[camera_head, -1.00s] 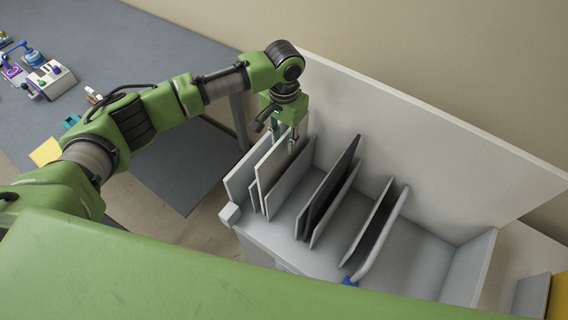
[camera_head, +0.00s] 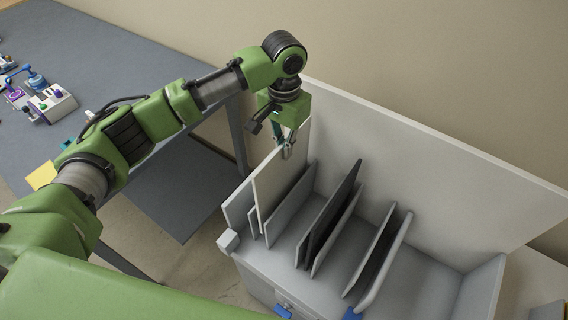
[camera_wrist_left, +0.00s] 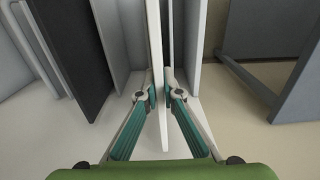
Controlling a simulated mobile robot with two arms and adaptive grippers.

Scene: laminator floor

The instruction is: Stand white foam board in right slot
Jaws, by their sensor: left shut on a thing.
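The white foam board (camera_head: 270,182) stands upright at the left end of the grey rack, between light grey dividers. My left gripper (camera_head: 287,148) is shut on its upper edge. The board rises above the dividers beside it; its lower edge is hidden. In the left wrist view the board (camera_wrist_left: 156,60) runs edge-on between the two teal fingers of the left gripper (camera_wrist_left: 158,92). The right slot (camera_head: 376,255), between two grey dividers, looks dark inside; I cannot tell whether that is a panel or shadow. My right gripper is out of view.
A black board (camera_head: 328,215) stands in the middle slot. A tall pale back panel (camera_head: 430,170) rises behind the rack. The rack floor right of the right slot (camera_head: 425,275) is bare. A dark grey table (camera_head: 120,60) with small devices (camera_head: 48,103) is at the left.

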